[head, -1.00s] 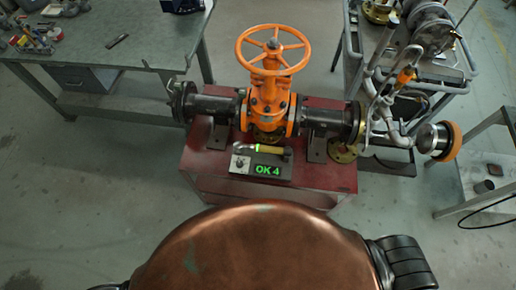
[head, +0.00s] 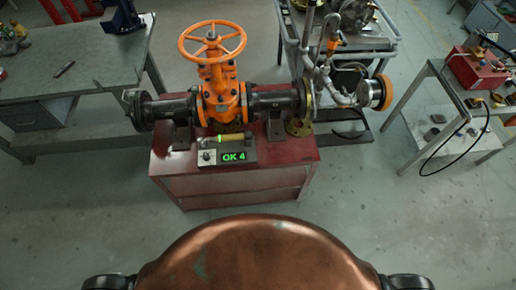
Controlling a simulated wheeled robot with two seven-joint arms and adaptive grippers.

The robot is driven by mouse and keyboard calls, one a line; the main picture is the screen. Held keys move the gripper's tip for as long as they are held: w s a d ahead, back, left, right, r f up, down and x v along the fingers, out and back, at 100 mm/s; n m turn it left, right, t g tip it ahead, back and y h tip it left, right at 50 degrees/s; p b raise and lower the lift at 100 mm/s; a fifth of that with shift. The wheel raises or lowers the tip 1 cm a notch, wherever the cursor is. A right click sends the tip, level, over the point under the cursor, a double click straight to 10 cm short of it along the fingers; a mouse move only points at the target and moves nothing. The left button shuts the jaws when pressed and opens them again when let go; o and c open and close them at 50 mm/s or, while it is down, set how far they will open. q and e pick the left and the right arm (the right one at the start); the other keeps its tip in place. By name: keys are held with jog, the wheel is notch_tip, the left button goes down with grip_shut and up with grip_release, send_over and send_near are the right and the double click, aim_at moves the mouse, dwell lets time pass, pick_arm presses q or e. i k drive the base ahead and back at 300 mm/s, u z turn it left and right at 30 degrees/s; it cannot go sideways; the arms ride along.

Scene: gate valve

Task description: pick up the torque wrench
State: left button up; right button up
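I cannot pick out the torque wrench with certainty. A small device with a green "OK 4" display (head: 233,157) sits on the front of the red stand, below the valve. A short yellow-green bar (head: 220,139) shows at its back edge, too small to identify. A small dark elongated tool (head: 64,69) lies on the left workbench, and its kind is unclear. Neither of my grippers is in view.
The orange gate valve (head: 216,70) and its dark pipes stand on the red stand (head: 240,182). The left workbench (head: 95,65), a cart (head: 375,45) behind and a right table (head: 440,75) with a red box (head: 478,68) surround it. Floor between stand and right table is clear.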

aim_at(202, 140)
jog(key=z, duration=0.8)
jog(key=i, duration=0.6)
jog(key=u, duration=0.55)
